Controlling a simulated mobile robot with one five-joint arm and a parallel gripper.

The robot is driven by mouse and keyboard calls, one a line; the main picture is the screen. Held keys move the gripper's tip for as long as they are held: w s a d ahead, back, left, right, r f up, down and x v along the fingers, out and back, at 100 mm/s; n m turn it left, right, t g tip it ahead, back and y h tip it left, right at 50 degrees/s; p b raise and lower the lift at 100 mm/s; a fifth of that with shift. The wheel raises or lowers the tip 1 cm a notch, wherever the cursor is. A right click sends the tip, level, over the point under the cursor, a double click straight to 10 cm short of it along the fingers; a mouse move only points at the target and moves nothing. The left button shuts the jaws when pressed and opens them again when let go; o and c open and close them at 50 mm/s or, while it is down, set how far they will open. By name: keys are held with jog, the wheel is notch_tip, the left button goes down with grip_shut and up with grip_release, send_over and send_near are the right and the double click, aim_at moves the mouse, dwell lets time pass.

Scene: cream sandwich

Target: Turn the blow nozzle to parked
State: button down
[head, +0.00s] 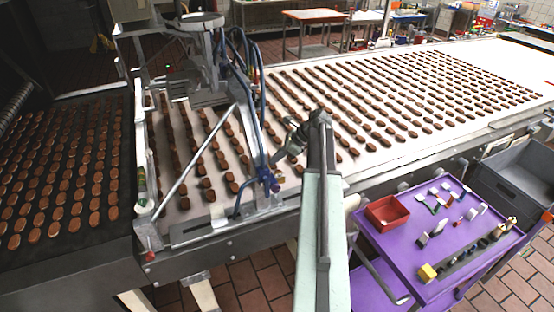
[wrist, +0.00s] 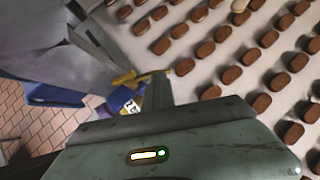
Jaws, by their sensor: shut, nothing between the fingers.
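The blow nozzle appears to be the small blue-purple fitting (head: 269,181) at the lower end of a blue hose, by the belt's near edge in the head view. In the wrist view a blue body with a white label (wrist: 126,101) and a yellow lever-like part (wrist: 128,79) show just left of my fingers; I take these as the nozzle. My gripper (head: 277,158) is shut and empty, close above the fitting. In the wrist view its fingers (wrist: 159,88) are together beside the yellow part; I cannot tell whether they touch. The fingers partly hide the blue body.
Rows of brown biscuits (head: 370,110) cover the pale belt right beside my gripper. A metal frame (head: 205,140) with blue hoses stands to the left. A purple cart (head: 400,245) with a red bin (head: 383,213) and tools stands at the right, beside a grey crate (head: 520,175).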

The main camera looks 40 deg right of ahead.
jog(key=shift+w, duration=0.15)
jog(key=shift+w+a, duration=0.2)
jog(key=shift+w, duration=0.25)
jog(key=shift+w+a, duration=0.1)
jog(key=shift+w, duration=0.1)
dwell(0.5)
jog(key=s+d+r+p, duration=0.3)
jog(key=d+r+p, duration=0.5)
jog(key=d, duration=0.2)
jog(key=shift+s+r, duration=0.15)
jog(key=shift+r, duration=0.05)
